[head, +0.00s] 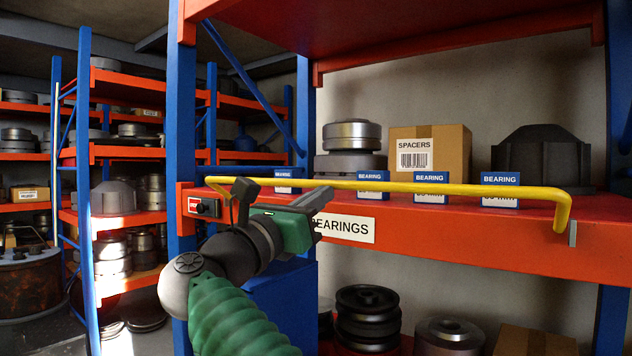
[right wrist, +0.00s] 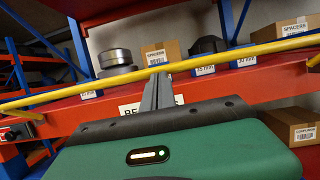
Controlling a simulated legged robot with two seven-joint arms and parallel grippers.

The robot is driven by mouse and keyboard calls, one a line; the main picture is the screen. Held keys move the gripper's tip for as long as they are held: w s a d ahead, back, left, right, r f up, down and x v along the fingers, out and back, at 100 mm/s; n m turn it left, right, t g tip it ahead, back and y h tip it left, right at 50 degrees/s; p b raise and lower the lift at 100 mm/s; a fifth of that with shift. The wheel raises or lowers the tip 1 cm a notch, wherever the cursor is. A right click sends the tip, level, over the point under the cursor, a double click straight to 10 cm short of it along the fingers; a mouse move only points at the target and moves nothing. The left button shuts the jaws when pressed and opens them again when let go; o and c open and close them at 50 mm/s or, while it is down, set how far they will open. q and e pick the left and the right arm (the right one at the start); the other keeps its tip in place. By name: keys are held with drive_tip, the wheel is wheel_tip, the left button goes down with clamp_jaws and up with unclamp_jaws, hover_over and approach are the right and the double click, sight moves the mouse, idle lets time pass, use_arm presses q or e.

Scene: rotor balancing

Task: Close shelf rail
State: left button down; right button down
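The yellow shelf rail (head: 400,187) runs across the front of the red shelf beam (head: 480,237). Its right end bends down beside a small grey bracket (head: 573,233); I cannot tell whether they touch. Its left end is by the blue upright, above a black box with a red label (head: 205,207). My right gripper (head: 322,196) is in front of the beam, its grey fingers together and pointing at the rail. In the right wrist view the fingertips (right wrist: 159,78) lie just below the rail (right wrist: 200,62); contact is unclear. I see nothing between the fingers. My left gripper is out of view.
Behind the rail stand metal bearings (head: 351,136), a spacers carton (head: 430,150) and a dark hub (head: 541,158). Several blue bearing cards (head: 431,188) line the shelf edge. Dark pulleys (head: 368,312) sit on the shelf below. Another loaded rack stands at left.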

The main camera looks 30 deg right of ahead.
drive_tip(key=shift+w+d+r+g+y+p, duration=0.2)
drive_tip(key=shift+d+r+g+y+p, duration=0.5)
drive_tip(key=shift+p, duration=1.25)
drive_tip(key=shift+w+d+r+g+y+p, duration=0.3)
drive_tip(key=shift+r+y+p, duration=0.8)
drive_tip(key=shift+p, duration=0.9)
drive_tip(key=shift+w+d+r+g+y+p, duration=0.1)
drive_tip(key=shift+d+r+g+y+p, duration=0.6)
drive_tip(key=shift+p, duration=1.25)
drive_tip(key=shift+t+y, duration=0.3)
drive_tip(key=shift+w+d+r+p, duration=0.3)
drive_tip(key=shift+d+r+p, duration=0.1)
drive_tip(key=shift+d+p, duration=0.25)
drive_tip(key=shift+w+d+r+p, duration=0.25)
drive_tip(key=shift+d+r+p, duration=0.15)
drive_tip(key=shift+d+p, duration=0.25)
drive_tip(key=shift+w+d+r+p, duration=0.3)
drive_tip(key=shift+d+r+p, duration=0.1)
drive_tip(key=shift+d+p, duration=0.25)
drive_tip(key=shift+a, duration=0.1)
